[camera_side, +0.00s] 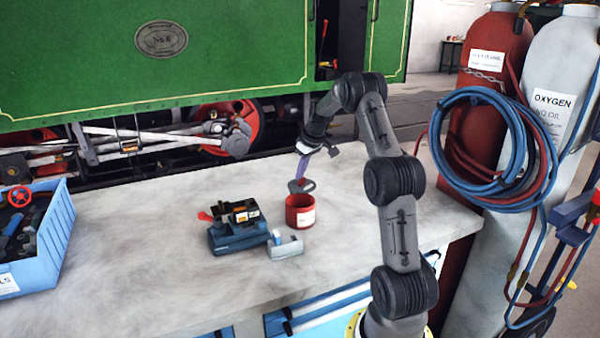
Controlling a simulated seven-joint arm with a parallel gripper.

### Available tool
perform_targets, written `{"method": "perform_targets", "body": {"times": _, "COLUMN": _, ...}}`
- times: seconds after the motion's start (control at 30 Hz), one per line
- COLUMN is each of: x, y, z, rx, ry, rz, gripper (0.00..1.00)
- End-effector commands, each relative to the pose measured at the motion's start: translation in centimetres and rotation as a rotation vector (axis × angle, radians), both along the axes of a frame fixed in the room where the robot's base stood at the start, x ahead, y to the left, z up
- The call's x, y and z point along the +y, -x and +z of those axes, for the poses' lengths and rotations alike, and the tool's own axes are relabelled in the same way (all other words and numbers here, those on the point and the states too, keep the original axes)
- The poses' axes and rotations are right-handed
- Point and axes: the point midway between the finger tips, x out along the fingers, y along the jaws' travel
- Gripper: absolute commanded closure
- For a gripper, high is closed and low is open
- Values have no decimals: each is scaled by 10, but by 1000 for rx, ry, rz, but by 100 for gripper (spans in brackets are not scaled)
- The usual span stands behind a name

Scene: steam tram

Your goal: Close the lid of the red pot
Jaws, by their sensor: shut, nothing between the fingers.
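The small red pot (300,216) with a pale label stands upright on the workbench, right of the middle. Its dark grey lid (308,186) shows above the pot's far rim, raised and tilted, and the pot's mouth looks open. My gripper (297,180) points down just above and behind the pot, with its purple fingers shut and empty. The fingertips are at or very close to the lid; I cannot tell whether they touch it. The fingers hide part of the lid.
A dark blue and black device (236,228) with a red knob stands left of the pot. A small pale grey block (286,248) sits in front of the pot. A blue crate (42,240) of tools is at the far left. The bench (140,270) is otherwise clear.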

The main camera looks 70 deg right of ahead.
Motion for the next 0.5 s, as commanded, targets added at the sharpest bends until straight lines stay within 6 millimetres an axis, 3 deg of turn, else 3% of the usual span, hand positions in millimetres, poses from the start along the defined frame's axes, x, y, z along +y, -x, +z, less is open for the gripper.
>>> {"method": "perform_targets", "body": {"times": 0.5, "x": 8, "y": 21, "z": 0, "rx": 2, "ry": 0, "rz": -374, "gripper": 100}}
